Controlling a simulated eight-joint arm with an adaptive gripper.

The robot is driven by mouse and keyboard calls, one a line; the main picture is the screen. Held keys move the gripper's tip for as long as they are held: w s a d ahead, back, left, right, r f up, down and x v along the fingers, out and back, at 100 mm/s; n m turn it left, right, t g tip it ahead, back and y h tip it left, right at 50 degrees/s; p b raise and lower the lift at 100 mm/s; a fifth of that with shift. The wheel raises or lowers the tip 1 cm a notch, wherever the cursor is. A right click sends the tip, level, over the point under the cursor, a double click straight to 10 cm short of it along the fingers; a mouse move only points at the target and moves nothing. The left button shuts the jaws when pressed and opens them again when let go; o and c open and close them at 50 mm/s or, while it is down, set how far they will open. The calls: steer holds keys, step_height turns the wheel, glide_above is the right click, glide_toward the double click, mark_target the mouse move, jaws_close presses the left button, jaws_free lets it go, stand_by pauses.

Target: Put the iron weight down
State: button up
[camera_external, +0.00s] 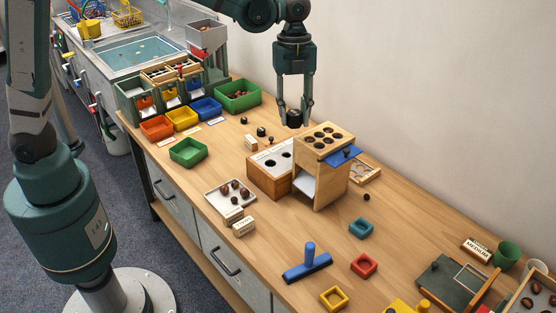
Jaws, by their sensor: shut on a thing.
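My gripper (294,113) points down above the table, just behind the wooden box with holes. It is shut on a dark iron weight (294,120), whose lower part shows between the fingertips. The weight appears held above the table, near the left rear edge of the taller box; the exact gap below it cannot be told. Other small dark pieces, likely weights too, stand on the table to the left: one black piece (261,132), one farther back (244,120) and a smaller one (271,141).
A taller wooden box (319,172) with round holes and a blue flap stands beside a lower box with a white top (264,161). A green tray (238,95) holds chestnuts. A white tray (217,202) with chestnuts lies in front.

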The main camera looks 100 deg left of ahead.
steer(key=s+a, duration=0.3)
steer(key=a, duration=1)
steer(key=s+a, duration=0.3)
steer(key=a, duration=1)
step_height(320, 180, down, 18)
steer(key=shift+s+n, duration=0.15)
steer(key=shift+n, duration=0.15)
steer(key=shift+f+b, duration=0.1)
steer(key=shift+b, duration=0.2)
steer(key=shift+f+b, duration=0.65)
steer(key=shift+f, duration=2.45)
steer(key=shift+f+b, duration=0.5)
steer(key=shift+f, duration=1.35)
steer(key=shift+f, duration=0.15)
